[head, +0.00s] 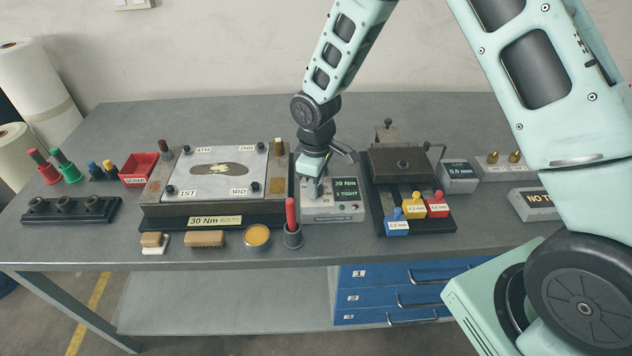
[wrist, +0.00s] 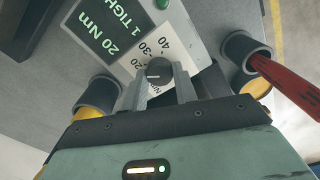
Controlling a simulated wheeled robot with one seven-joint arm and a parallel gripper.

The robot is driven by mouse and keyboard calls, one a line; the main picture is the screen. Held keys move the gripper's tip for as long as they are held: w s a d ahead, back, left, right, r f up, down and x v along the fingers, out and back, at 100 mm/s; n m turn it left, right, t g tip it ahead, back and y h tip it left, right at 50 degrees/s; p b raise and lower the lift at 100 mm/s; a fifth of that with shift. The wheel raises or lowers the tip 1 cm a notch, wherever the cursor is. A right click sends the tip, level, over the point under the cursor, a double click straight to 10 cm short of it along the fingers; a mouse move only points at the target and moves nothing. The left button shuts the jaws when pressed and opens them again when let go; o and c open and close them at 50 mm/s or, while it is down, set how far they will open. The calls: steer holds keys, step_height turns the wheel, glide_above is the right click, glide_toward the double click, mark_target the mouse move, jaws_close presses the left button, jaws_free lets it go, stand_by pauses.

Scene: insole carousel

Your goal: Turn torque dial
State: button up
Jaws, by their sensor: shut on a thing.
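The torque dial (wrist: 158,72) is a dark round knob on the white face of the torque unit (wrist: 195,45), with scale numbers 20, 30 and 40 around it. A short light mark shows on the knob. My gripper (wrist: 162,88) is shut on the dial, one finger on each side. In the head view my gripper (head: 315,190) points down onto the grey torque unit (head: 335,213) and hides the dial. The unit's display (head: 346,189) reads 20 Nm and 1 TIGHT.
Left of the unit is a clamped plate fixture (head: 215,172) labelled 30 Nm BOLTS. A red-handled tool (head: 291,212) stands in a cup close in front. To the right is a dark fixture (head: 400,165) with blue, yellow and red tags.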

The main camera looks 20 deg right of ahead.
steer(key=n+p, duration=0.1)
steer(key=n, duration=0.5)
steer(key=shift+r+n, duration=0.1)
steer(key=shift+n, duration=0.2)
stand_by(0.4)
steer(key=o, duration=1)
steer(key=shift+c, duration=0.2)
step_height(320, 180, up, 17)
steer(key=b, duration=0.1)
steer(key=shift+r, duration=0.2)
